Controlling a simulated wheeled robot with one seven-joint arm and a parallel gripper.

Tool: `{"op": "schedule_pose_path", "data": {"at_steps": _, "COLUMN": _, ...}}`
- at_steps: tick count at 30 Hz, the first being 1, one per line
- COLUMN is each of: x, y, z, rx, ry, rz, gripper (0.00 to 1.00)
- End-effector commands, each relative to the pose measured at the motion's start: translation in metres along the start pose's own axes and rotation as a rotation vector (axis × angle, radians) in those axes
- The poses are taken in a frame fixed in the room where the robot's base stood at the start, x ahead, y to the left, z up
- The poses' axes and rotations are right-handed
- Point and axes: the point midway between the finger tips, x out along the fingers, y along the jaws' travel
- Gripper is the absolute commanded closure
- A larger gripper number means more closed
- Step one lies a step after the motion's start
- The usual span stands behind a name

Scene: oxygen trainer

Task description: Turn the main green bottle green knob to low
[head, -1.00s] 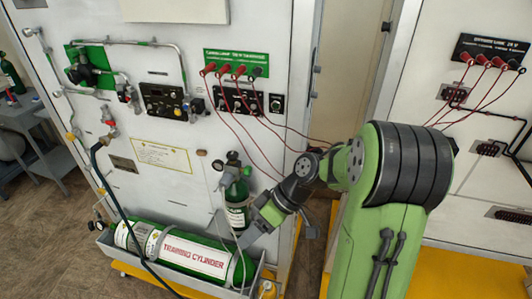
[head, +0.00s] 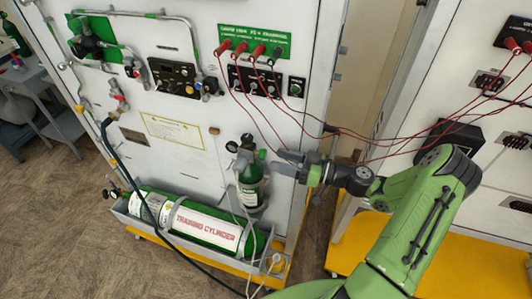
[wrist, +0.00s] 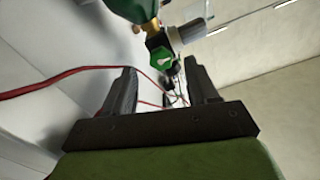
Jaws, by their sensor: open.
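The upright green bottle (head: 252,186) stands in a holder on the white panel, above the lying training cylinder. Its valve and grey fittings (head: 243,148) are at its top. In the wrist view, the bottle (wrist: 133,8) is at the top edge, upside down, and a green knob (wrist: 160,57) with a white mark shows beyond the fingers. My gripper (head: 281,163) is just right of the bottle's upper part, pointing left. In the wrist view my gripper (wrist: 159,76) is open, with nothing between its fingers; the knob appears ahead, apart from them.
Red cables (head: 240,98) hang from the sockets and pass close to my gripper. A training cylinder (head: 205,230) lies in a grey tray below. A dark hose (head: 125,170) runs down the left. A second panel (head: 500,103) stands at the right.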

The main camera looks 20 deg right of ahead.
Motion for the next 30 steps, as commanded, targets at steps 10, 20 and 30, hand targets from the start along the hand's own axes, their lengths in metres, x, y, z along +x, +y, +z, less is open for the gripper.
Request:
{"op": "schedule_pose_path", "data": {"at_steps": 10, "x": 0.052, "y": 0.0, "z": 0.0, "rx": 0.001, "ry": -0.002, "rz": 0.001, "gripper": 0.42}}
{"op": "schedule_pose_path", "data": {"at_steps": 20, "x": 0.052, "y": 0.0, "z": 0.0, "rx": 0.001, "ry": -0.002, "rz": 0.001, "gripper": 0.57}}
{"op": "schedule_pose_path", "data": {"at_steps": 30, "x": 0.052, "y": 0.0, "z": 0.001, "rx": 0.002, "ry": -0.002, "rz": 0.001, "gripper": 0.97}}
